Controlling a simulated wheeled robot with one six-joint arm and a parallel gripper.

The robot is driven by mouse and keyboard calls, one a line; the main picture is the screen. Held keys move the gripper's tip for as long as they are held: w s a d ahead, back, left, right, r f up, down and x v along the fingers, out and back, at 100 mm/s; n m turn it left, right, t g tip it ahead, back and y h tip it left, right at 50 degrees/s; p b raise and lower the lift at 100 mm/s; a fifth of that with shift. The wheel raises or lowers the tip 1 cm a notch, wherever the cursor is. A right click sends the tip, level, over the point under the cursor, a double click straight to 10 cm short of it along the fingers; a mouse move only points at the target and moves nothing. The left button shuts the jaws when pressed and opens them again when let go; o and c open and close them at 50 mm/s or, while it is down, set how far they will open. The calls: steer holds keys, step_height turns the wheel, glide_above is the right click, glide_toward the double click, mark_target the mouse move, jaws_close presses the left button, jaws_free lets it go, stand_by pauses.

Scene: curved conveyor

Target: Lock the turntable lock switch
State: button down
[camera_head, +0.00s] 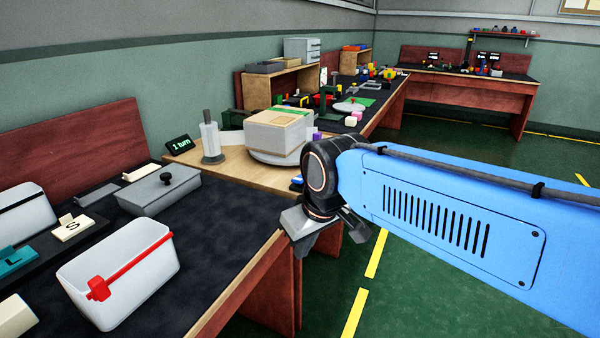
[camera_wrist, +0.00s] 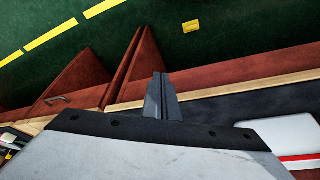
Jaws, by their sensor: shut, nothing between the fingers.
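A round white turntable (camera_head: 268,158) stands on the wooden bench section in the head view, with a beige box (camera_head: 278,130) on top. A small dark-blue item (camera_head: 297,184) sits at the bench edge in front of it, partly behind my arm. I cannot tell whether it is the lock switch or how it is set. My gripper (camera_head: 301,248) hangs nearer the camera, beside the bench edge, apart from the turntable. In the wrist view my gripper (camera_wrist: 163,98) is shut and empty, above the bench edge. The turntable is not visible there.
A display reading "1 turn" (camera_head: 180,144) and a grey-white spindle (camera_head: 210,140) stand left of the turntable. A white bin with a red handle (camera_head: 120,280) and a grey lidded box (camera_head: 158,190) are on the near black bench. The green floor at right is open.

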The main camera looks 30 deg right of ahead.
steer(key=w+d+r+n+g, duration=0.1)
steer(key=w+d+r+g, duration=0.15)
steer(key=w+r, duration=0.45)
step_height(320, 180, up, 9)
steer(key=n+g+y, duration=0.2)
steer(key=n+g, duration=0.1)
steer(key=n, duration=0.1)
glide_above(298, 180)
steer(key=w+d, duration=0.2)
steer(key=d, duration=0.1)
steer(key=shift+s+r, duration=0.15)
steer(key=shift+s, duration=0.1)
steer(key=x, duration=1.4)
